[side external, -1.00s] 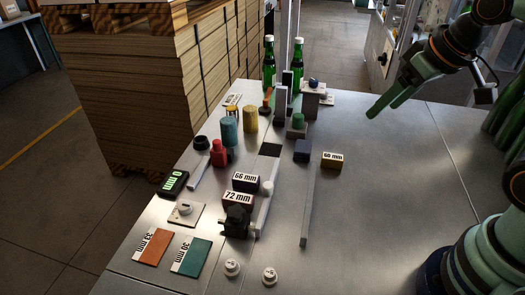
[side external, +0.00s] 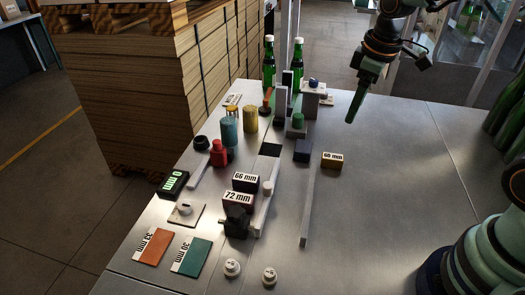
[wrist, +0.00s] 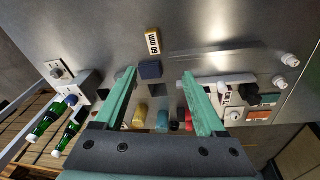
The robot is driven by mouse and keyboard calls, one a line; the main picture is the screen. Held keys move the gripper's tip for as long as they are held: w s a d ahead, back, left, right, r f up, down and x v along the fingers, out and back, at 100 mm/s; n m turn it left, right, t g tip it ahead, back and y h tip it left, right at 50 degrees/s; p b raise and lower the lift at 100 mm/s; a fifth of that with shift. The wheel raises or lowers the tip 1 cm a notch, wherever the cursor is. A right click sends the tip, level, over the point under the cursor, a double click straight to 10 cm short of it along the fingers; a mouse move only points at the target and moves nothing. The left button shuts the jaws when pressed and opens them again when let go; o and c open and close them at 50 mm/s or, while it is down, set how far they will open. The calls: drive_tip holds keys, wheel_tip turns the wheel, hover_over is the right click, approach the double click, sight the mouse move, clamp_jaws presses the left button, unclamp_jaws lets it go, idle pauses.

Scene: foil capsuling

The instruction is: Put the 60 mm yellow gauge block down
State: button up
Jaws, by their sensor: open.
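The 60 mm yellow gauge block (side external: 332,160) rests on the steel table, its label facing the side camera. It lies just right of a dark blue block (side external: 303,150), close to a long grey bar (side external: 307,205). My gripper (side external: 350,120) is above the table, up and to the right of the yellow block in the side view, with its green fingers pointing down. In the wrist view my gripper (wrist: 158,74) is open and empty. The yellow block (wrist: 153,42) shows beyond the fingertips, apart from them.
The 66 mm block (side external: 245,181) and 72 mm block (side external: 239,198) stand left of the grey bar. Blue (side external: 229,131) and yellow (side external: 250,118) cylinders and green bottles (side external: 269,65) are farther back. The table right of the yellow block is clear.

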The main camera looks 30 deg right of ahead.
drive_tip(key=w+d+f+n+g, duration=0.2)
drive_tip(key=w+f+n, duration=0.15)
drive_tip(key=f, duration=0.35)
hover_over(333, 156)
drive_tip(key=f, duration=0.4)
drive_tip(key=s+f, duration=0.1)
drive_tip(key=f, duration=0.1)
drive_tip(key=shift+f, duration=0.4)
drive_tip(key=shift+w+f, duration=0.2)
drive_tip(key=shift+f, duration=1.25)
drive_tip(key=shift+w+f, duration=0.2)
drive_tip(key=shift+f, duration=1.25)
clamp_jaws()
